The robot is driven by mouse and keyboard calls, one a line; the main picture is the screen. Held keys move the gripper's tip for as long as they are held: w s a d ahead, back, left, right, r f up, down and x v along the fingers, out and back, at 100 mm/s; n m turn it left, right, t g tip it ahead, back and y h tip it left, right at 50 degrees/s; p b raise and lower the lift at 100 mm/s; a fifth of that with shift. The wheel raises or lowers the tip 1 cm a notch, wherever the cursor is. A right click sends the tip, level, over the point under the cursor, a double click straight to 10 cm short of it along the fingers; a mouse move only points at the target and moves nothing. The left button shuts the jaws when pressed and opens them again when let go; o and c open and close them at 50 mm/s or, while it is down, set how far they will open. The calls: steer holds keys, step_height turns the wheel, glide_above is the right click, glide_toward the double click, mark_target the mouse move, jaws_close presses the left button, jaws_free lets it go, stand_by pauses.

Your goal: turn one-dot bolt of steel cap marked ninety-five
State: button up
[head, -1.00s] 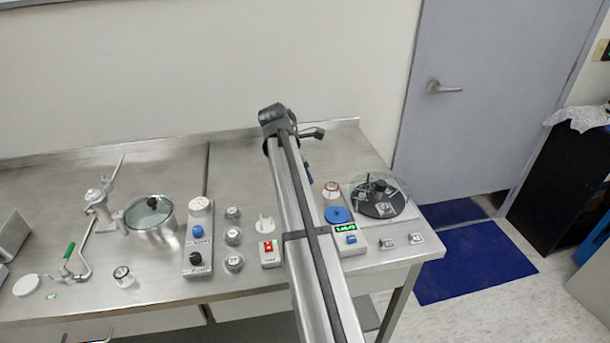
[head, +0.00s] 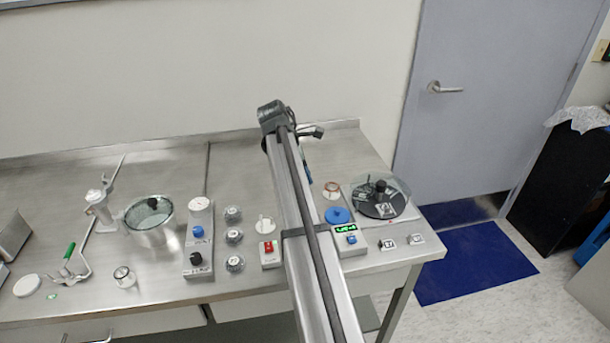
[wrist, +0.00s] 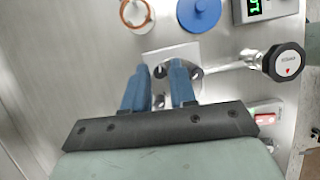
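Three small steel caps stand in a column in the head view: a far one (head: 233,213), a middle one (head: 234,236) and a near one (head: 235,262). Their markings and bolt dots are too small to read, so I cannot tell which is ninety-five. In the wrist view my gripper (wrist: 158,72) has two blue fingers with a gap between them and nothing clearly held. The fingers are over or beside a square steel plate with a round fitting (wrist: 182,52). The caps are not identifiable in the wrist view. My arm hides most of the gripper in the head view.
A black-knobbed steel rod (wrist: 285,62) lies right of the fingers. A blue disc (head: 338,215), a green display box (head: 350,241) and a glass-domed black plate (head: 378,203) stand right of my arm. A red switch box (head: 269,252) and a knob panel (head: 198,240) stand left.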

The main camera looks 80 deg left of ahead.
steer(key=v, duration=1.3)
steer(key=shift+o, duration=0.4)
steer(key=shift+o, duration=0.7)
steer(key=shift+w+r, duration=0.1)
steer(key=shift+r, duration=0.1)
steer(key=shift+o, duration=0.4)
steer(key=d, duration=0.3)
steer(key=shift+w+d+r+y, duration=0.15)
steer(key=shift+w+d+y, duration=0.15)
steer(key=shift+w+d, duration=0.05)
steer(key=w+a+f+n, duration=0.1)
steer(key=f+n, duration=0.1)
steer(key=f, duration=0.2)
steer(key=w+a+f+n+y, duration=0.1)
steer(key=f+n, duration=0.1)
steer(key=f, duration=0.2)
steer(key=w+a+f+n, duration=0.1)
steer(key=w+f+n, duration=0.1)
steer(key=f, duration=0.3)
steer(key=shift+w+a+y, duration=0.1)
steer(key=shift+w+y, duration=0.05)
steer(key=shift+y, duration=0.25)
steer(key=shift+c, duration=0.3)
